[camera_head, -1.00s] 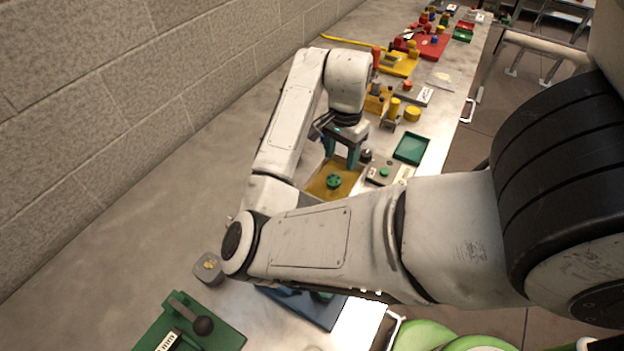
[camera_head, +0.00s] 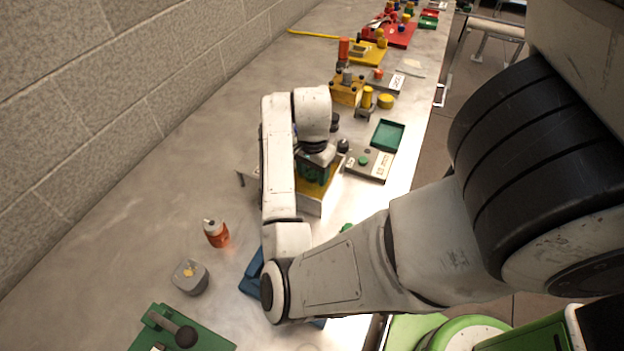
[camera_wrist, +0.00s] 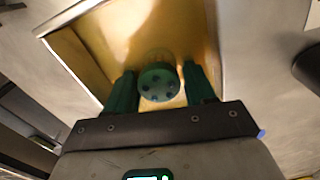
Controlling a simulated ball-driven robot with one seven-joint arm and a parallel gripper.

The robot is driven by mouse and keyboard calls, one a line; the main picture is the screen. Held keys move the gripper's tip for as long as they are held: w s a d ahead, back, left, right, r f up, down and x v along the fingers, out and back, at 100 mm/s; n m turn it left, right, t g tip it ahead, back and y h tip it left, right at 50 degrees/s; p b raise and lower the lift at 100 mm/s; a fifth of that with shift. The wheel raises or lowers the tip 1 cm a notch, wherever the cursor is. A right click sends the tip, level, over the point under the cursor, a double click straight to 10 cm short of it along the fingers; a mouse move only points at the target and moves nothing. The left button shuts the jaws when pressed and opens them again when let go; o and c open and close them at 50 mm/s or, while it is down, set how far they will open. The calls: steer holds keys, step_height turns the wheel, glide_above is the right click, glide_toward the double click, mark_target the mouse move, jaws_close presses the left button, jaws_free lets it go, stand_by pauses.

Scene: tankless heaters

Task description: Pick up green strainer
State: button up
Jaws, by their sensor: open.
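The green strainer (camera_wrist: 158,80) is a round green piece with several dark holes, seen in the wrist view over the yellow inside of a tray (camera_wrist: 92,62). My gripper (camera_wrist: 160,88) has two green fingers, one on each side of the strainer, open with small gaps showing. I cannot tell how far above the tray floor the fingertips are. In the head view my gripper (camera_head: 314,172) points down over the yellow tray (camera_head: 313,201); my arm hides the strainer there.
A grey box with a green button (camera_head: 366,163) and a green tray (camera_head: 388,135) stand right of the yellow tray. An orange bottle (camera_head: 216,233) and a grey container (camera_head: 190,277) stand at the left. A block wall (camera_head: 110,90) runs along the table's left side.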

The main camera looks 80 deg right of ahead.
mark_target(313, 171)
steer(key=shift+f, duration=0.15)
steer(key=c, duration=0.9)
steer(key=shift+o, duration=0.2)
steer(key=shift+r, duration=0.55)
step_height(313, 171, up, 2)
steer(key=shift+r+p, duration=0.15)
steer(key=shift+p, duration=0.3)
steer(key=s+a+r+p, duration=0.2)
steer(key=s+a+r, duration=0.5)
steer(key=s, duration=0.5)
steer(key=shift+a+r+p, duration=0.25)
steer(key=shift+r+p, duration=0.15)
steer(key=shift+r, duration=0.95)
